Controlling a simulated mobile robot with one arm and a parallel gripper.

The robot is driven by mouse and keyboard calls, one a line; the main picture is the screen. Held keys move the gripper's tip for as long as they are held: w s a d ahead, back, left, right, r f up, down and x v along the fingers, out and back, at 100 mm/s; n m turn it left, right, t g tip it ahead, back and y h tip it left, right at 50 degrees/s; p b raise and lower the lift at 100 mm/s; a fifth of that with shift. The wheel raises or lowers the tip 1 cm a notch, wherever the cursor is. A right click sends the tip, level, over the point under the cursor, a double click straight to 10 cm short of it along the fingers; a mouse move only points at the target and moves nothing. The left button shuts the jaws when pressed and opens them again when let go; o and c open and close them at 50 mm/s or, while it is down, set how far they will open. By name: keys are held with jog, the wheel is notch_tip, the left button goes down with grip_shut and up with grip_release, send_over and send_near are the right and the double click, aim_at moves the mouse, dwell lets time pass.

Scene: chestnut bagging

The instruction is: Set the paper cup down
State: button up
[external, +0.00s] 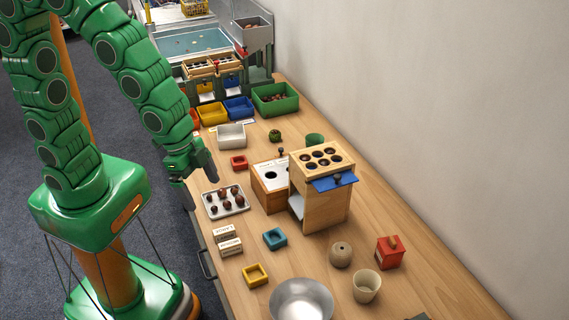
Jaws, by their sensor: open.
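A cream cup (367,287), which looks like the paper cup, stands upright and apart from other things on the wooden bench near its front right. My gripper (195,172) is open, and nothing shows between its fingers. It hangs near the bench's left edge, above and behind a tray (240,209) of dark round chestnuts, far from the cream cup. A green cup-like container (315,139) stands farther back, partly hidden by the wooden box.
A wooden stand (337,208) with round holes and a blue slide fills mid-bench. A metal bowl (301,302), a round beige pot (341,254) and a red box (390,252) surround the cup's area. Coloured bins (238,108) line the back. The wall bounds the right side.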

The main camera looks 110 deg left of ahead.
jog(key=s+d+r+g, duration=0.1)
jog(key=s+r, duration=0.3)
jog(key=s, duration=0.9)
jog(key=s+r+g, duration=0.3)
jog(key=s+g, duration=0.1)
jog(key=s, duration=0.9)
jog(key=shift+d+r, duration=0.35)
jog(key=shift+d, duration=0.05)
jog(key=shift+o, duration=0.2)
jog(key=shift+w+n, duration=0.1)
jog(key=shift+n, duration=0.2)
dwell(1.0)
jog(key=w+a+r+n+t, duration=0.1)
jog(key=w+a+r+n, duration=0.1)
jog(key=w+a+n, duration=0.65)
jog(key=w+a+r+n, duration=0.2)
jog(key=w+a+n, duration=0.2)
jog(key=a+n, duration=0.95)
jog(key=w+a+f+n, duration=0.1)
jog(key=w+a+n, duration=0.1)
jog(key=a+n, duration=0.95)
jog(key=s+a+f+n, duration=0.2)
jog(key=a+f+n, duration=0.3)
jog(key=a+n, duration=0.6)
notch_tip(320, 180, down, 10)
jog(key=shift+s+f+t, duration=0.15)
jog(key=shift+t, duration=0.15)
